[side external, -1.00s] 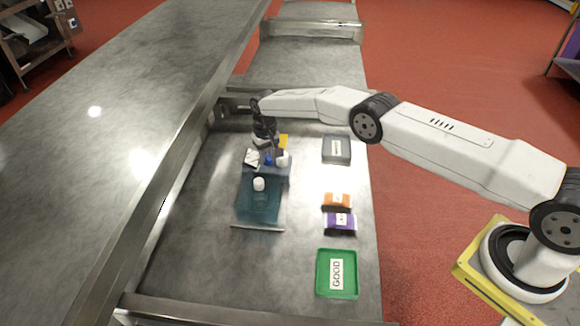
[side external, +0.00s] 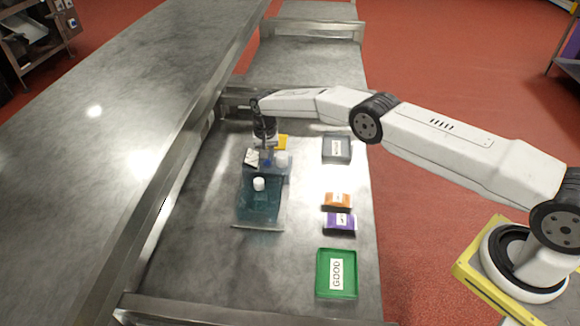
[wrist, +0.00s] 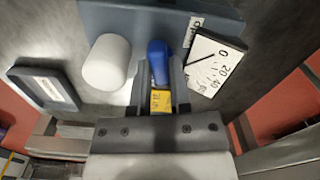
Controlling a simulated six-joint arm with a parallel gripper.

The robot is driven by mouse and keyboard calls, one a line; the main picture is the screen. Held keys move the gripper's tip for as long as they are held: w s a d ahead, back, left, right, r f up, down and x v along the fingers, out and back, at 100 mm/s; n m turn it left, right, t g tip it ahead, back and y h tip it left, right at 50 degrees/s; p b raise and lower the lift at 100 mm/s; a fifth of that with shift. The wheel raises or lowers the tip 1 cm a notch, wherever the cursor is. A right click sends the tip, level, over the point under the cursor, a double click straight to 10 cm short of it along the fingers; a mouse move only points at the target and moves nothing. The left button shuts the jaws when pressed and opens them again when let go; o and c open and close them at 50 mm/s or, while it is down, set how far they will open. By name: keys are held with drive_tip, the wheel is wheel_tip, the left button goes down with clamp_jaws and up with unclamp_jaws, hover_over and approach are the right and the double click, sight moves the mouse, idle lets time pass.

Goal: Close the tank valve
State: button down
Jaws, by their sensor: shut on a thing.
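The blue valve handle (wrist: 158,62) stands out from the blue-grey panel (wrist: 120,18) in the wrist view. My gripper (wrist: 160,80) is shut on it, with a finger at each side. A small printed label, partly legible, lies on the panel to the right of the handle. In the side view my gripper (side external: 267,150) points down at the panel, and the handle (side external: 266,162) is mostly hidden. A clear teal tank (side external: 258,208) with a white cap (side external: 259,184) lies in front of the panel.
A white gauge (wrist: 214,62) sits right of the handle and a white cylinder (wrist: 106,62) left of it, both close to my fingers. A yellow item (side external: 282,142), a grey tray (side external: 337,149), orange (side external: 337,200) and purple (side external: 340,222) packets and a green GOOD tray (side external: 322,290) stand nearby.

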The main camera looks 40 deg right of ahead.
drive_tip(key=shift+m, duration=1.2)
drive_tip(key=shift+c, duration=2)
unclamp_jaws()
drive_tip(key=shift+d+r, duration=0.1)
drive_tip(key=shift+r, duration=2.45)
